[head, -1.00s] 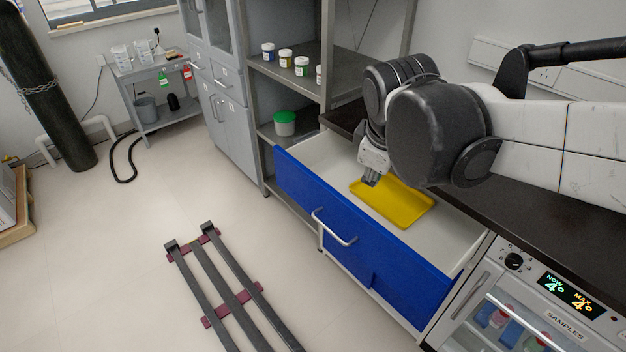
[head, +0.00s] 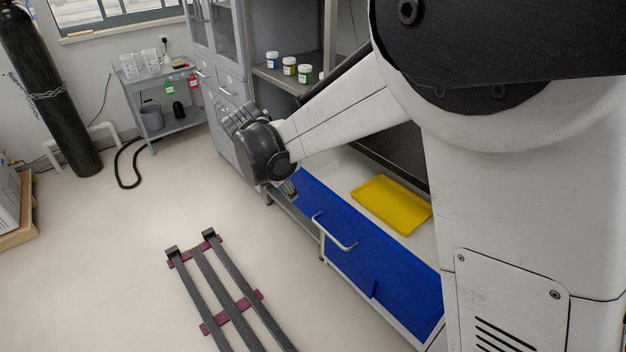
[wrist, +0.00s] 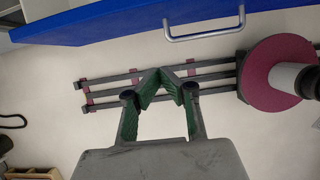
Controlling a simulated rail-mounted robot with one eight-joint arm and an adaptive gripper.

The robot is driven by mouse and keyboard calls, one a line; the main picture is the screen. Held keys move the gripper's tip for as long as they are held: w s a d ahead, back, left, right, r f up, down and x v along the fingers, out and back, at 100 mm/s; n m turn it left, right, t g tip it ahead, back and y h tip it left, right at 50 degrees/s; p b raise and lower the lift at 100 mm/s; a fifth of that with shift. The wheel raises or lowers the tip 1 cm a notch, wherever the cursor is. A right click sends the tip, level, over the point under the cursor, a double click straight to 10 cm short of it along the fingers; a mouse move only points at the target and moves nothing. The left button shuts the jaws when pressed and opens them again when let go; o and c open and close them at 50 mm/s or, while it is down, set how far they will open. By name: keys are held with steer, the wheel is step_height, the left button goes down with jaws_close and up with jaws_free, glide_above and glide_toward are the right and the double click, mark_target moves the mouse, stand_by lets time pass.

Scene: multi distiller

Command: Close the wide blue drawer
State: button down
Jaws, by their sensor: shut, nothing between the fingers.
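The wide blue drawer (head: 372,252) is pulled open under the dark counter, with a silver bar handle (head: 335,232) on its front. A yellow tray (head: 390,205) lies inside. In the wrist view, the blue front (wrist: 125,20) crosses the top and its handle (wrist: 205,36) hangs below it. My gripper (head: 289,188) is at the left end of the drawer front in the head view, partly hidden by my wrist. In the wrist view, my gripper (wrist: 160,76) has its green-padded fingers meeting at the tips, empty, below the drawer front in the picture. Contact with the drawer cannot be told.
Floor rails (head: 225,290) run in front of the drawer. A grey cabinet (head: 222,90) and a shelf with several small jars (head: 289,66) stand behind my gripper. Open floor (head: 100,270) lies to the left. My arm hides the right side.

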steer(key=w+d+f+b, duration=0.1)
steer(key=d+f, duration=0.1)
steer(key=f, duration=0.1)
steer(key=w+d+f, duration=0.2)
steer(key=f, duration=0.1)
steer(key=w+d+f+b, duration=0.1)
steer(key=w+f, duration=0.1)
steer(key=f, duration=0.1)
steer(key=shift+d+f+b, duration=0.3)
steer(key=shift+d, duration=0.1)
